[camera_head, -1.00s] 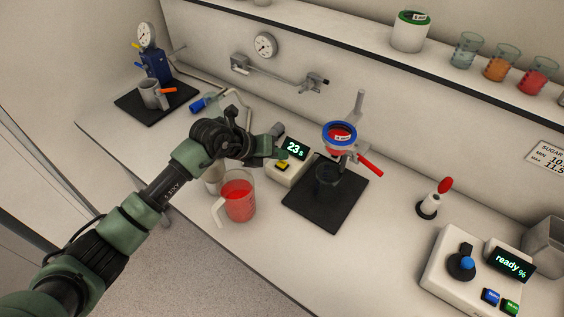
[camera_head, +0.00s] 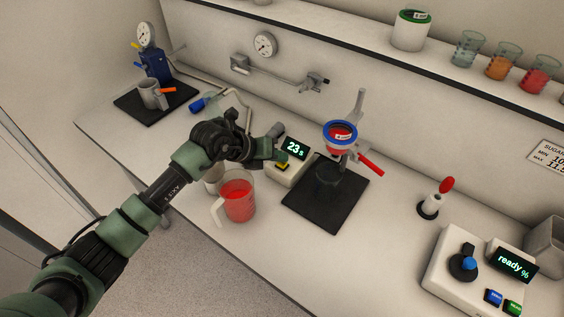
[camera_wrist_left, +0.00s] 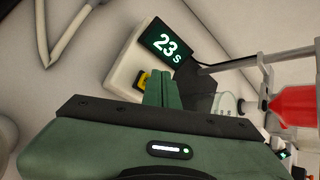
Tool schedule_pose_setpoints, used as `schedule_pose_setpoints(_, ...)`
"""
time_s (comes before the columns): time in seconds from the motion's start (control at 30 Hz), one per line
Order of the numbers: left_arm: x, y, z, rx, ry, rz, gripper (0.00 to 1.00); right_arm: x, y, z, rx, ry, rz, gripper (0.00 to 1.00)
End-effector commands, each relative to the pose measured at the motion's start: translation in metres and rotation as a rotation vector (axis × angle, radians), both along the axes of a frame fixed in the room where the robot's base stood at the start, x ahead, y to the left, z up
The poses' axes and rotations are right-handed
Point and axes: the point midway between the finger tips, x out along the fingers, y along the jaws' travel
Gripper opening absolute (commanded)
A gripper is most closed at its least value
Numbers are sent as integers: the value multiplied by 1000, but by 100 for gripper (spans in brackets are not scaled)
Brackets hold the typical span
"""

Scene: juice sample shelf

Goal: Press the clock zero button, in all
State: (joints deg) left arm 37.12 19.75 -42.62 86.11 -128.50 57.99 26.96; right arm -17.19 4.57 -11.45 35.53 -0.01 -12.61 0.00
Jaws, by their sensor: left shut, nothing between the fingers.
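The clock is a small white box (camera_head: 283,177) with a dark display (camera_head: 295,148) reading "23 s" in green. Its yellow button (camera_head: 282,165) sits on the front part of the box, below the display. My left gripper (camera_head: 279,156) is shut and empty, its fingertips right over the button's upper edge in the head view. In the left wrist view the display (camera_wrist_left: 167,43) also reads "23 s". There the shut green fingers (camera_wrist_left: 159,86) partly cover the yellow button (camera_wrist_left: 142,80). I cannot tell whether they touch it. My right gripper is not in view.
A jug of red juice (camera_head: 239,200) stands just in front of the clock. A black mat (camera_head: 318,211) with a stand and a blue-rimmed red cup (camera_head: 341,134) is to the right. A white device (camera_head: 450,265) shows "ready %". The counter between them is clear.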

Motion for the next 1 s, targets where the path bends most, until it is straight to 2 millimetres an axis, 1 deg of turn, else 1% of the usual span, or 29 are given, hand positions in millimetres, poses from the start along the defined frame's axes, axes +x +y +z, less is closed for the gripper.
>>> schedule_pose_setpoints(0.37, 0, 0, -6, 1, 2, -1, 0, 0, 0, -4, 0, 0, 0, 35)
schedule_pose_setpoints(0.63, -1, 0, -6, 1, 3, 0, 0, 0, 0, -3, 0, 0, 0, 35)
schedule_pose_setpoints(0.77, -1, 0, -2, 1, 3, 0, 0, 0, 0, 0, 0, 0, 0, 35)
schedule_pose_setpoints(1.0, -1, 0, 12, 1, 2, 0, 0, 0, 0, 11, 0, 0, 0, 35)
